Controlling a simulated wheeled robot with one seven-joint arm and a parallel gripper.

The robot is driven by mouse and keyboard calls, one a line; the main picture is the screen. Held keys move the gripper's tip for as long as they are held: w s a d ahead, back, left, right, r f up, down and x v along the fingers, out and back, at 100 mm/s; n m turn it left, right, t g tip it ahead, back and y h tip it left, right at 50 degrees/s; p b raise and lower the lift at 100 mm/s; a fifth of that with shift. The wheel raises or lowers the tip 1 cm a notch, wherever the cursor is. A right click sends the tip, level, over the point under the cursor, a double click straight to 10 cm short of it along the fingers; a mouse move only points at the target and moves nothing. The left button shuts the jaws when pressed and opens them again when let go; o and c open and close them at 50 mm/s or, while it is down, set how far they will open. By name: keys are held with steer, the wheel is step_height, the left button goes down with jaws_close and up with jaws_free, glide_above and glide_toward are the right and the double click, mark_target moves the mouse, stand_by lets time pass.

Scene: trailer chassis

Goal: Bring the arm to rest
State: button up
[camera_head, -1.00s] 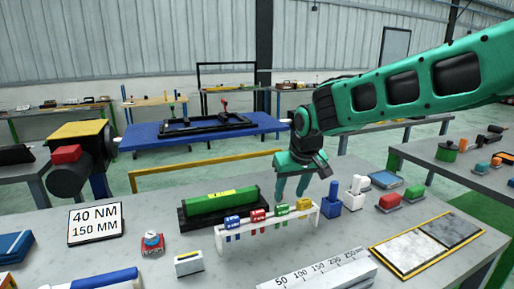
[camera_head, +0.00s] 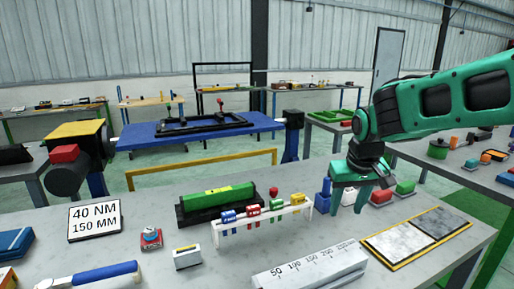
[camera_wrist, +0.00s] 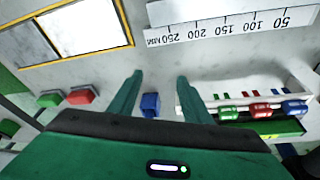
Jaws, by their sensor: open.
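My green gripper (camera_head: 348,205) hangs from my green arm over the right part of the grey table (camera_head: 330,229). Its two fingers point down and are apart, with nothing between them. In the wrist view the gripper (camera_wrist: 160,80) is also open and empty, with bare table top beyond its fingertips. In the head view it is right of the white rack (camera_head: 262,223), which holds several coloured tools, and it covers part of the area behind it. A blue block (camera_head: 323,197) stands just left of the gripper; the blue block also shows in the wrist view (camera_wrist: 150,105).
A white ruler block (camera_head: 308,269) lies at the front. A yellow-edged two-tone plate (camera_head: 397,243) is to the right. A sign (camera_head: 94,217) and a green bar (camera_head: 217,197) are to the left.

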steer(key=s+d+f+m+g, duration=0.1)
steer(key=s+d+m, duration=0.2)
steer(key=s+d, duration=0.9)
steer(key=s+d+f+m+g, duration=0.1)
steer(key=s+d+f+m, duration=0.1)
steer(key=s, duration=0.6)
steer(key=s+d+f+m+g, duration=0.1)
steer(key=s+d+f+m, duration=0.1)
steer(key=s, duration=0.7)
steer(key=shift+s+d, duration=0.15)
steer(key=shift+d, duration=0.35)
steer(key=shift+f, duration=0.1)
steer(key=c, duration=0.3)
steer(key=shift+a, duration=0.1)
